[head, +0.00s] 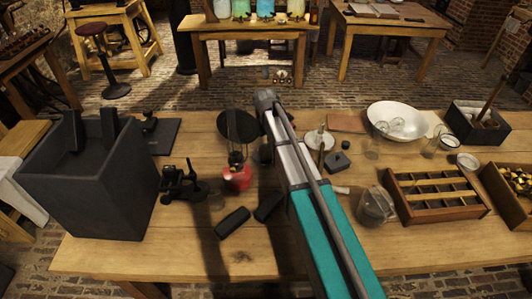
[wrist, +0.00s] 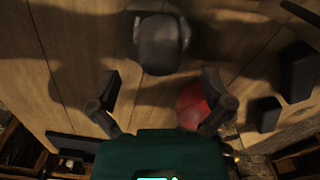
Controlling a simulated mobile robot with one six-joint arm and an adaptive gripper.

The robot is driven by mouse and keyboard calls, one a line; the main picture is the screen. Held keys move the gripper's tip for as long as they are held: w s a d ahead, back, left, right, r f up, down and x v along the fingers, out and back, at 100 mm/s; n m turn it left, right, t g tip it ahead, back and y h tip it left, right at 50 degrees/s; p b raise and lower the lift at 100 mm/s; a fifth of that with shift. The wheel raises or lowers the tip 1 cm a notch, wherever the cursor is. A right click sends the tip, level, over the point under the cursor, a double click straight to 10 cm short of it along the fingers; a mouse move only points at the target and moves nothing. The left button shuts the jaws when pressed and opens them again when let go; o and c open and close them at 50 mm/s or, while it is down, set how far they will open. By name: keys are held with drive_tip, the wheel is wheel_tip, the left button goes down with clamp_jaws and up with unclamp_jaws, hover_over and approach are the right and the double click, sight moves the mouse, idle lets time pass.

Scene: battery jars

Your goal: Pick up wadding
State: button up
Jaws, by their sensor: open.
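No thing in view is clearly recognisable as wadding. A small red rounded thing (head: 238,180) lies on the wooden table near its middle, and it may be the wadding. It also shows in the wrist view (wrist: 190,106), partly hidden behind my right-hand finger. My gripper (head: 236,158) is above the table, just over the red thing as seen in the head view. In the wrist view my gripper (wrist: 160,92) has its two dark fingers wide apart with nothing held between them. I cannot tell whether a finger touches the red thing.
Two black blocks (head: 233,222) lie close in front of the red thing. A dark metal device (head: 182,184) stands to its left, beside a large black box (head: 88,180). A glass jar (head: 376,205) and a compartmented wooden tray (head: 436,194) are to the right. The front table edge is fairly clear.

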sight(266, 146)
drive_tip(key=shift+f+b, duration=2.55)
drive_tip(key=shift+f, duration=0.15)
drive_tip(key=c, duration=0.9)
